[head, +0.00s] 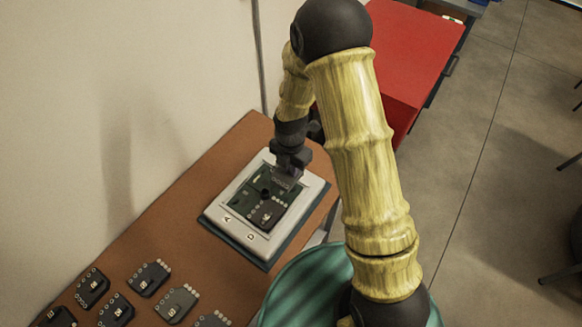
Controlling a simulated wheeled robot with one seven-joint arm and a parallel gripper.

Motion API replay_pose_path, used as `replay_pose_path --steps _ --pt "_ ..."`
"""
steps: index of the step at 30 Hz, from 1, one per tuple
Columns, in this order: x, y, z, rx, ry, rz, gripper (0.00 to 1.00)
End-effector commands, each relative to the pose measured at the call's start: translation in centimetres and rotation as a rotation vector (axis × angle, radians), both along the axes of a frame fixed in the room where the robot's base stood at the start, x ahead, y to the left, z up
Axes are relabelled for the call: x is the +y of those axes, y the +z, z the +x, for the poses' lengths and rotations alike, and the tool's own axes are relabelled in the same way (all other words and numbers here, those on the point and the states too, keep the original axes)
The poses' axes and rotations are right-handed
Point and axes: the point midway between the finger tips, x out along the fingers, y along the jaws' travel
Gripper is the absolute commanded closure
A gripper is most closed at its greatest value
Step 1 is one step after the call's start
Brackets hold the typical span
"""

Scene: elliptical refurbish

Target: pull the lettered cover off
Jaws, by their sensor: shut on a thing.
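A white fixture (228,222) marked A and D stands on the brown table and holds a dark green board (241,192). One dark lettered cover (266,213) sits at the near part of the board, clear of my gripper. My gripper (286,180) points down over the far right part of the board, shut on another cover, of which only a small grey part shows between the fingers. Its letter is hidden, and I cannot tell whether it still touches the board.
Several loose dark lettered pieces (148,279) lie on the near left of the brown table (180,222). A wall (120,90) runs along the left. A teal bin (305,290) stands by the table's right edge, and a red cabinet (415,50) stands behind.

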Motion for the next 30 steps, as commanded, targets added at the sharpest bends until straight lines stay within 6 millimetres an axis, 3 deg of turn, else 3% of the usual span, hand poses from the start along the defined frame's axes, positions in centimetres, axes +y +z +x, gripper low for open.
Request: replay_pose_path --steps 30 --pt "-0.1 6.8 0.0 0.0 0.0 0.0 1.0"
